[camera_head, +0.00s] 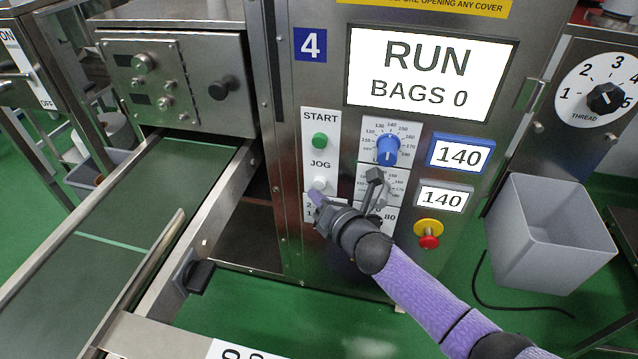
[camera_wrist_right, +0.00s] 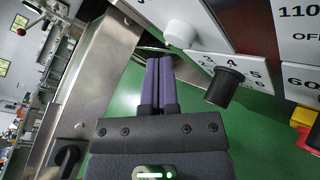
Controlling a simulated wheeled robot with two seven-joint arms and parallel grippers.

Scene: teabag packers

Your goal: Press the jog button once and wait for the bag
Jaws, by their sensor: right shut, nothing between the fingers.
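The jog button is a white round knob (camera_head: 320,183) under the JOG label on the front panel of machine 4. In the right wrist view the white button (camera_wrist_right: 181,33) stands just beyond and to the right of my fingertips. My right gripper (camera_head: 316,197) is shut and empty, its purple fingers just below the button in the head view. In the right wrist view the shut fingers (camera_wrist_right: 159,66) lie side by side; I cannot tell whether they touch the button. The display (camera_head: 431,75) reads RUN, BAGS 0. No bag is visible. My left gripper is out of view.
A green START button (camera_head: 320,141) sits above JOG. A blue dial (camera_head: 388,147) and a red stop button (camera_head: 428,241) are to the right. A green conveyor (camera_head: 120,230) runs at left. A grey bin (camera_head: 550,235) stands at right.

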